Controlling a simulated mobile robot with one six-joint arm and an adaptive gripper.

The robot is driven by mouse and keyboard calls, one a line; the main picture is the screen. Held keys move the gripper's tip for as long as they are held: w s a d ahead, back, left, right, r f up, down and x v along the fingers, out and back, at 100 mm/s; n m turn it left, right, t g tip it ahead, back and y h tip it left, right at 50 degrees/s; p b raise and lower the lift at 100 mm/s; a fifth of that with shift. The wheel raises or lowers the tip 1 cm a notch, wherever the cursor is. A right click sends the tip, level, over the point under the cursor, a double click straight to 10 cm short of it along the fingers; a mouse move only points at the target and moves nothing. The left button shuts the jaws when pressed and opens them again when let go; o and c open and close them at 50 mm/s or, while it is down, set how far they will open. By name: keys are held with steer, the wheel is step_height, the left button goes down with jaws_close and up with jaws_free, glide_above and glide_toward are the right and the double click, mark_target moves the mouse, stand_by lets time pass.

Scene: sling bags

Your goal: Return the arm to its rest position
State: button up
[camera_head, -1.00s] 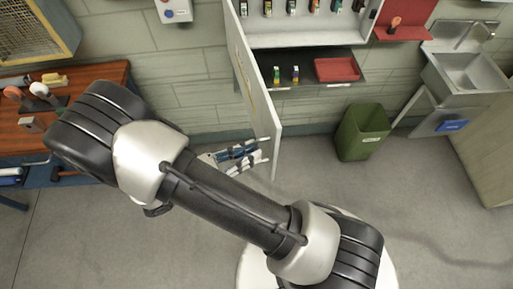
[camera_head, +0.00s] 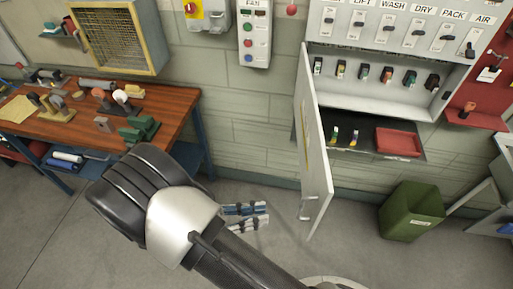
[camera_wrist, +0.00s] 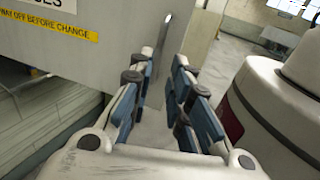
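My gripper (camera_head: 266,214) shows beyond my dark arm link in the head view, its blue-padded fingers pointing right. In the wrist view, my gripper (camera_wrist: 165,60) has its two fingers apart with an empty gap between them. It is open and holds nothing. In the head view it hangs to the left of the open cabinet door (camera_head: 314,150), with floor showing between them. The grey door panel (camera_wrist: 115,25) with its yellow label fills the upper left of the wrist view. My elbow and forearm cover the lower middle of the head view.
A wooden workbench (camera_head: 170,105) with tools stands at left. The wall cabinet (camera_head: 385,88) holds several small coloured items above a dark shelf with a red tray (camera_head: 398,142). A green bin (camera_head: 410,212) stands on the floor at right. Floor is clear at lower left.

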steer(key=s+d+r+m+y+b, duration=0.3)
steer(key=d+m+y, duration=0.4)
steer(key=m, duration=0.3)
steer(key=s+d+r+m+t+y+b, duration=0.1)
steer(key=s+d+r+m+y+b, duration=0.3)
steer(key=m+y, duration=0.6)
steer(key=shift+s+d+r+y+b, duration=0.15)
steer(key=shift+d+r+y+b, duration=0.15)
steer(key=shift+d+r+b, duration=1)
steer(key=shift+d+f, duration=0.35)
stand_by(0.7)
